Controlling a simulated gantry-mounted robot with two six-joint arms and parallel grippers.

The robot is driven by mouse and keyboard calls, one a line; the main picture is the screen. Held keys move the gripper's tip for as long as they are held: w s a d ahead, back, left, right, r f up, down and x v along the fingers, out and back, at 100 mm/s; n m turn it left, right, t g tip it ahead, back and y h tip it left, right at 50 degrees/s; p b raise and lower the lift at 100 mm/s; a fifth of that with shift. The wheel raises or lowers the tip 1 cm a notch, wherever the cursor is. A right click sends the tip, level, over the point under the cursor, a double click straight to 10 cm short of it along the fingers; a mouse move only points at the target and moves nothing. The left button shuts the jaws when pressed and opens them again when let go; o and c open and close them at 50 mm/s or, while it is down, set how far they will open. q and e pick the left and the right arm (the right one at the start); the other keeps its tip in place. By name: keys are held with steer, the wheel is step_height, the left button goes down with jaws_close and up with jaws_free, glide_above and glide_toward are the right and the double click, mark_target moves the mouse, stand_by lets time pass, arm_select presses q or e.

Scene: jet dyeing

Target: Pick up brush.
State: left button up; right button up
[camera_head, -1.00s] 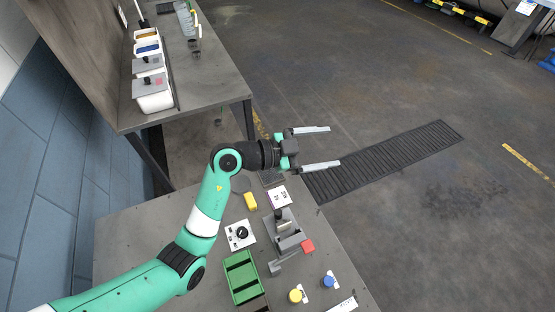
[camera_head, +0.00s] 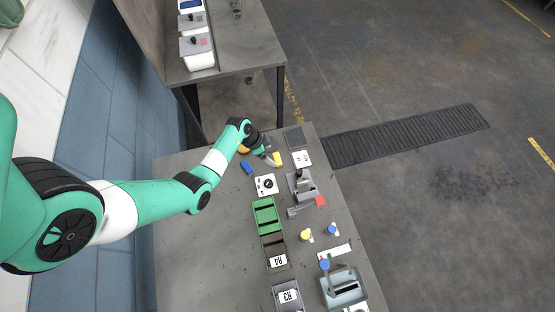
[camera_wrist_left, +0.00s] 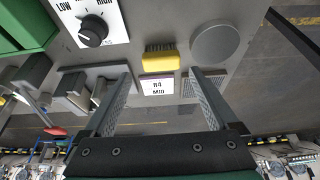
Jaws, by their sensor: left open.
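The brush (camera_wrist_left: 160,57) has a yellow body and darker bristles. In the wrist view it lies on the grey table, beyond and between the fingertips, with no finger touching it. In the head view the brush (camera_head: 277,158) shows as a small yellow block beside the left gripper's fingers. My left gripper (camera_wrist_left: 160,76) is open and empty; it points down at the table. In the head view the left gripper (camera_head: 268,158) is small and partly hidden by its own wrist. My right gripper is not in view.
Green and dark bins (camera_head: 266,215) stand nearer.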

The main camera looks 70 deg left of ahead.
mark_target(276, 159)
arm_select(q)
steer(key=shift+x, duration=1.1)
steer(key=b+x, duration=0.4)
steer(key=x, duration=0.1)
steer(key=shift+a, duration=0.1)
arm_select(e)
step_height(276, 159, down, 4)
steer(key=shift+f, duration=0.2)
arm_select(q)
steer(key=c, duration=1.1)
